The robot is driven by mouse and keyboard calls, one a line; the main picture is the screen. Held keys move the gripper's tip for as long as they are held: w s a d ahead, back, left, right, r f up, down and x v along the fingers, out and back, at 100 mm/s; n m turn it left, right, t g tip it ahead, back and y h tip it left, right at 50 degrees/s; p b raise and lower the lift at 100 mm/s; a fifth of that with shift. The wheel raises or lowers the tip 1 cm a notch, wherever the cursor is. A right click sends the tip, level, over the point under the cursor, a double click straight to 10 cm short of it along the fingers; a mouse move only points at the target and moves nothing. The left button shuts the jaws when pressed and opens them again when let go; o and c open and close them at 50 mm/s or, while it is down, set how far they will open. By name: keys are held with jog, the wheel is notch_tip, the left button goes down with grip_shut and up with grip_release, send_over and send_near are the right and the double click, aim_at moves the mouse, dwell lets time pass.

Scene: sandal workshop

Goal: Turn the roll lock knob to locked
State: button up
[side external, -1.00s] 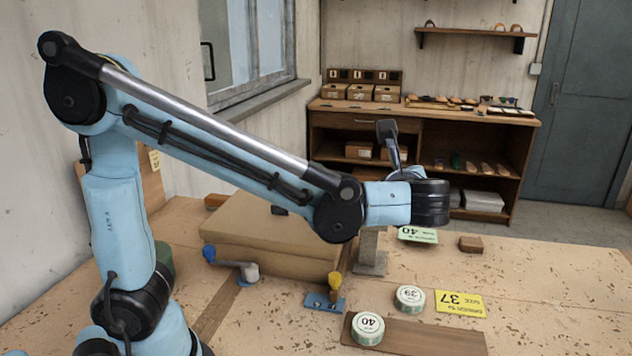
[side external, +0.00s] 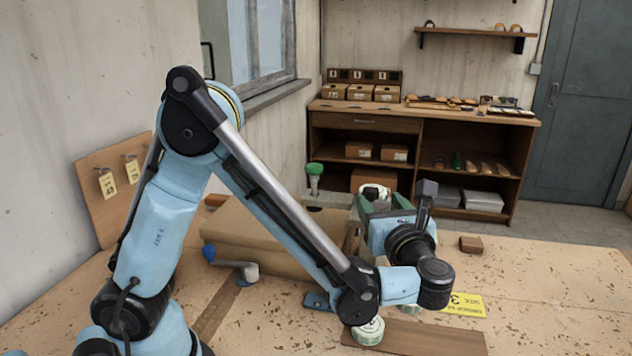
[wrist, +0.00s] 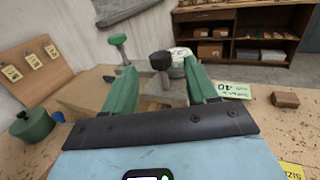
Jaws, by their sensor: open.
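In the wrist view, my gripper (wrist: 160,68) is open, one green finger on each side of the picture. A round black knob (wrist: 160,61) on a dark stem shows between the fingers, beyond their tips. It looks like the lock knob, but I see no marking that shows whether it is locked or unlocked. The wrist view does not show contact. In the side view, my gripper (side external: 373,203) is over the far part of the bench, behind my forearm. The knob cannot be made out clearly there.
A green-topped post (wrist: 118,40) stands left of the knob; it also shows in the side view (side external: 315,170). A cardboard-coloured box (side external: 265,240) and a blue-knobbed crank (side external: 235,264) lie left. The right bench is mostly clear.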

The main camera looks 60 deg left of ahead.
aim_at(374, 193)
jog(key=x, duration=0.6)
jog(key=shift+w+a, duration=0.1)
jog(key=shift+a, duration=0.05)
jog(key=c, duration=0.9)
